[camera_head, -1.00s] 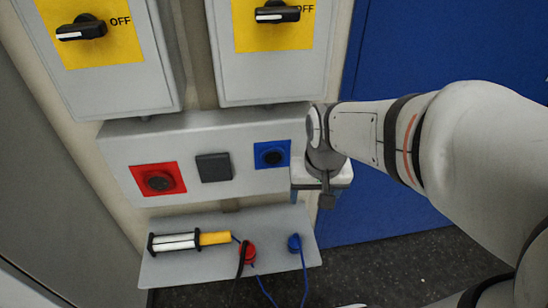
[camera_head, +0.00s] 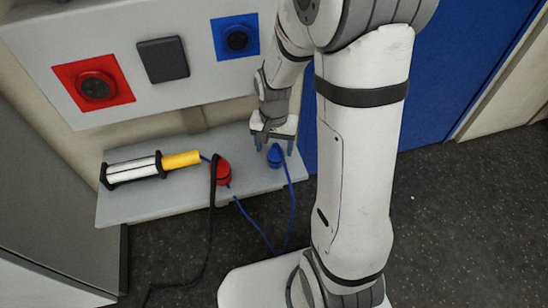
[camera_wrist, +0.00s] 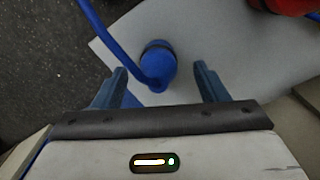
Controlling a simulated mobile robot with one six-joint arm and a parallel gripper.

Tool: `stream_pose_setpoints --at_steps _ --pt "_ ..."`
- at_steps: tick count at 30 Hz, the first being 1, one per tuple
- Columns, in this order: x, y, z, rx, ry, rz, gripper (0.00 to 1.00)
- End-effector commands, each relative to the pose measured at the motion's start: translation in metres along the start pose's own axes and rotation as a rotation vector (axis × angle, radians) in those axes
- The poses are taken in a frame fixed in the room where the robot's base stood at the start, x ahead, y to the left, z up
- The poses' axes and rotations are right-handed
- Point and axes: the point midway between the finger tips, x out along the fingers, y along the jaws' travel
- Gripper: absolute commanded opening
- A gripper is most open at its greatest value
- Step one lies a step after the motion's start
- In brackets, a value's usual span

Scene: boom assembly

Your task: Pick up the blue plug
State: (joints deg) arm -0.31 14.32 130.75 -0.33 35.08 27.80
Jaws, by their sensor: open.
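The blue plug (camera_head: 275,155) stands on the grey shelf (camera_head: 130,205) near its right end, with a blue cable running off the front edge. In the wrist view the blue plug (camera_wrist: 157,62) lies ahead of the gap between my fingers, roughly centred, with its cable bending off to the upper left. My gripper (camera_head: 273,143) is at the shelf, right by the plug. In the wrist view my gripper (camera_wrist: 160,85) is open, one blue finger on each side, with nothing held between them.
A red plug (camera_head: 221,172) with a dark cable stands left of the blue one. A black, white and yellow cylinder (camera_head: 150,168) lies further left. Above is a panel with a red socket (camera_head: 95,85), a black square cover (camera_head: 163,59) and a blue socket (camera_head: 235,38).

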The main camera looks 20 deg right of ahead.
Motion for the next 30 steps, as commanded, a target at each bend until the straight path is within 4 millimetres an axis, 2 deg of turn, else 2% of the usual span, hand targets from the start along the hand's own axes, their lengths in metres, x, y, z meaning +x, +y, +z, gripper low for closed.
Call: stream_pose_setpoints --at_steps 10,18,30 --pt "0.048 0.002 -0.004 -0.001 0.0 0.0 0.67" --pt "0.05 0.002 -0.004 -0.002 0.001 0.0 0.67" --pt "0.049 0.002 -0.004 -0.003 0.001 0.0 0.34"
